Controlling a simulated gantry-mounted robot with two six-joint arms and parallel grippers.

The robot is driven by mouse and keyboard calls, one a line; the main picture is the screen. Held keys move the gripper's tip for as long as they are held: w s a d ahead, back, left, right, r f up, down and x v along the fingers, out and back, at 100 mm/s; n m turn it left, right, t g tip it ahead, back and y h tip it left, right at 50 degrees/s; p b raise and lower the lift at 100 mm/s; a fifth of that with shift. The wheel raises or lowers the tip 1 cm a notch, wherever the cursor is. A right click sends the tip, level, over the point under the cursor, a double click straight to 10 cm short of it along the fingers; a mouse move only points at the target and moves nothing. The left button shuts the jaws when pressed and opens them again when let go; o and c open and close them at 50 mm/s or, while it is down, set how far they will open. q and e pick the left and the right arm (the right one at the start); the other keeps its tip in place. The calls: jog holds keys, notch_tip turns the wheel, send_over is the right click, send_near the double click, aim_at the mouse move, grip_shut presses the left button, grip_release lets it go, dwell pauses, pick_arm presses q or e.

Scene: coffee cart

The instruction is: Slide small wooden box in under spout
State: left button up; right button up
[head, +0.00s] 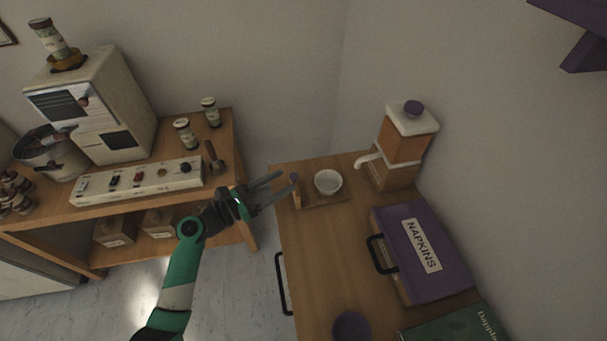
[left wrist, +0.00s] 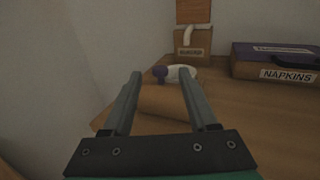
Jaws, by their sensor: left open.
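The small wooden box (head: 322,201) is low and tray-like, with a raised front panel and a purple knob, and sits at the table's back left edge. A white bowl (head: 328,181) stands in it. In the left wrist view the box's front panel (left wrist: 165,101) is ahead, with the knob (left wrist: 160,73) showing between my fingers. My left gripper (head: 288,181) is open and empty, its tips close to the knob; I cannot tell whether they touch. The white spout (head: 368,160) juts left from the orange and wood dispenser (head: 403,146), right of the box. My right gripper is out of view.
A purple napkins case (head: 440,275) with a black handle lies at the front right. A purple cup (head: 351,327) and a green book (head: 460,326) are at the near edge. The table between box and cup is clear. A shelf with a coffee machine (head: 92,105) stands left.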

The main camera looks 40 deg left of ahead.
pick_arm(q)
jog(key=b+x, duration=0.1)
jog(key=x, duration=0.6)
jog(key=shift+b, duration=0.4)
jog(key=shift+w, duration=0.4)
grip_shut()
dwell(0.4)
